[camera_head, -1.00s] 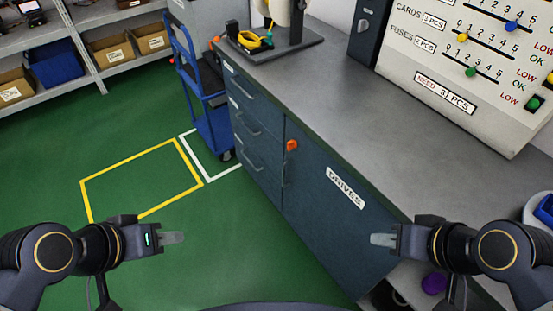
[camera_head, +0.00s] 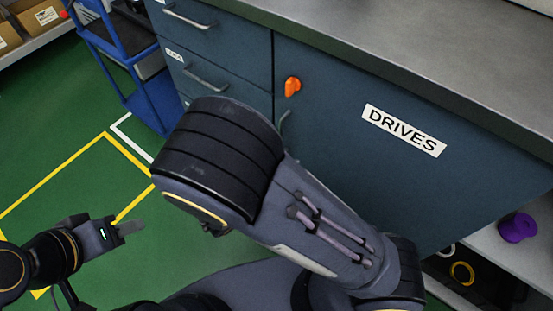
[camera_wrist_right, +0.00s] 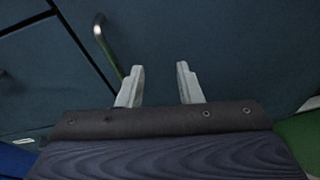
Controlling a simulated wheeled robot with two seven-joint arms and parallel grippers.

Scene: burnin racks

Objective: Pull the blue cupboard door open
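The blue cupboard door (camera_head: 340,160), labelled DRIVES, is shut under the grey worktop. An orange knob (camera_head: 292,87) sits near its upper left corner. Below it a vertical metal handle (camera_head: 284,122) shows only its upper part; my right arm hides the rest. In the right wrist view a metal handle (camera_wrist_right: 104,42) stands left of and beyond the fingertips, apart from them. My right gripper (camera_wrist_right: 160,68) is open and empty, facing the door panel; the arm hides it in the head view. My left gripper (camera_head: 132,228) is over the floor, away from the door, seen edge-on.
Drawers with metal handles (camera_head: 205,77) stand left of the door. A blue trolley (camera_head: 120,60) is beyond them. At right, an open shelf holds a purple spool (camera_head: 517,227). Green floor (camera_head: 50,140) with yellow and white lines is clear at left.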

